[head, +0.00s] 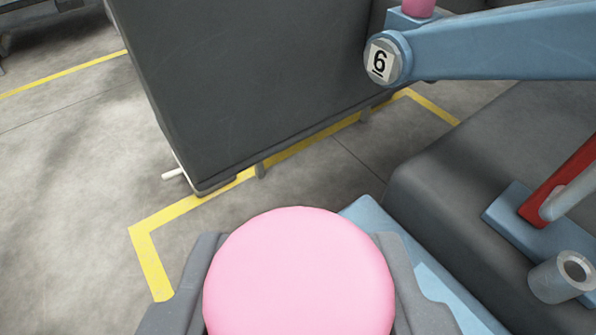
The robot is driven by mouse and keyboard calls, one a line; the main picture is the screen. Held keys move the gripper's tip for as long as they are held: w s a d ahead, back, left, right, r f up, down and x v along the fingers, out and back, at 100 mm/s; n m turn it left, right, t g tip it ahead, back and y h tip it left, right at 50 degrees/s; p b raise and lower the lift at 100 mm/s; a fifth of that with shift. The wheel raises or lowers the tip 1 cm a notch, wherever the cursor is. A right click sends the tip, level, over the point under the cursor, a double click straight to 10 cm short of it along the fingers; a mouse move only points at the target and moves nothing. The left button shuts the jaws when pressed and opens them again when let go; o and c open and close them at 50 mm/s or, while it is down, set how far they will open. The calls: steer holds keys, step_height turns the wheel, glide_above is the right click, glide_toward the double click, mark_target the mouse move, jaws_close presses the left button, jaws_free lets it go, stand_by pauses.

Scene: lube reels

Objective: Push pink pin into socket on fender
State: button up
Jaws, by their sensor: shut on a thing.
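My gripper (300,285) is in the bottom middle of the head view, with a grey jaw on each side of a pink rounded piece, taken as the head of the pink pin (298,270). The gripper is shut on it. The pink head hides the rest of the pin and whatever lies below it. A dark grey rounded body, possibly the fender (445,175), is at the right. A short grey hollow cylinder (560,278) stands at the lower right, apart from the pin. I cannot tell whether it is the socket.
A blue arm with a round end marked 6 (388,58) crosses the upper right. Another pink piece (418,7) sits above it on a blue block. A red bar (560,180) is at the right edge. A large dark panel (240,90) stands behind, near yellow floor lines (190,208).

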steer(key=w+f+m+t+h+b, duration=0.1)
steer(key=w+f+b, duration=0.1)
steer(key=w+f, duration=0.6)
steer(key=shift+x, duration=0.95)
steer(key=shift+r, duration=0.1)
steer(key=shift+a, duration=0.1)
steer(key=shift+f+b, duration=0.65)
steer(key=shift+f, duration=4.9)
steer(key=o, duration=1.1)
